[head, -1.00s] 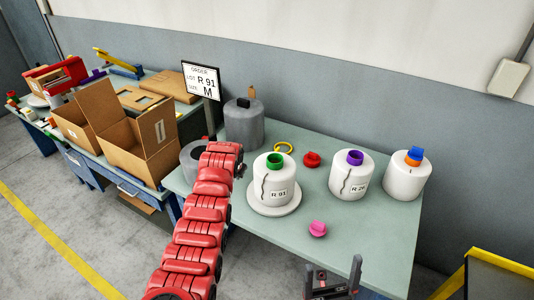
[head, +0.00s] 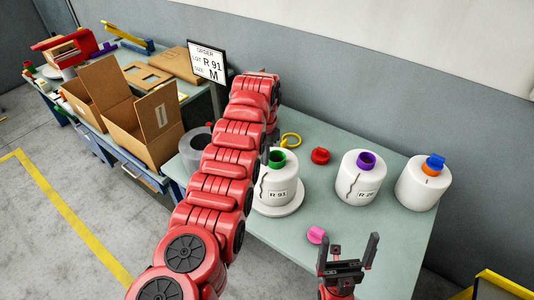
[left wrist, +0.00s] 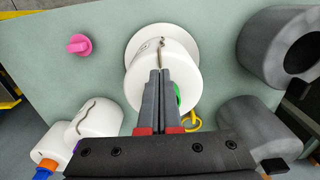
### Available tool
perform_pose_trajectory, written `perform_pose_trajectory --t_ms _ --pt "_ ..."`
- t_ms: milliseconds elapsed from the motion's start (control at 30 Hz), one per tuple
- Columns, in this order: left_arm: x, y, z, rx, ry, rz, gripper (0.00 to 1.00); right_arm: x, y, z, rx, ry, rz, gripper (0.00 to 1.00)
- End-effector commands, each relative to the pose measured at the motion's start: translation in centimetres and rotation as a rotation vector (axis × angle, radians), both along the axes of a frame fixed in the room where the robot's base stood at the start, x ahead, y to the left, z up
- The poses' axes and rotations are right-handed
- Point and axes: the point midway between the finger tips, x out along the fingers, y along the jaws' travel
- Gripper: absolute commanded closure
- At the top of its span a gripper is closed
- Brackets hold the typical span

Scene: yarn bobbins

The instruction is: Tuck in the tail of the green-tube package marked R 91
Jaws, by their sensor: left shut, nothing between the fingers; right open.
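The R 91 package (head: 280,192) is a white bobbin with a green tube (head: 278,157), standing upright on a round white disc (head: 290,209). In the left wrist view the white package (left wrist: 183,70) lies behind my fingers, with the green tube (left wrist: 178,98) mostly hidden. Its dark yarn tail (left wrist: 162,47) hangs loose on the side, just beyond the fingertips; I cannot tell whether they touch it. My left gripper (left wrist: 159,73) is shut and empty; in the head view it is close to the package's left side. My right gripper (head: 348,246) is open and empty near the table's front.
A white R 26 package (head: 360,182) with a purple tube and another with an orange tube (head: 424,186) stand to the right. A red cap (head: 320,155), a yellow ring (head: 291,139) and a pink piece (head: 316,235) lie on the table. The order sign (head: 207,62) reads R 91, M.

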Motion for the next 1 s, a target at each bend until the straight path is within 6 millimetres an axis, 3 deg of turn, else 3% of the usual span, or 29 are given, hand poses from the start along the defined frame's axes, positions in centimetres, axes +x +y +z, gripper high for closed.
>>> perform_pose_trajectory --t_ms 467,667,1000 --pt "0.0 0.0 -3.6 0.0 0.001 -0.001 1.0 0.0 0.0 -0.6 0.0 0.0 0.0 0.0" --pt "0.0 0.0 -5.4 0.0 0.001 0.0 1.0 0.0 0.0 -1.7 0.0 0.0 0.0 0.0" --pt "0.0 0.0 -5.5 -0.001 -0.001 0.0 1.0 0.0 0.0 -1.7 0.0 0.0 0.0 0.0"
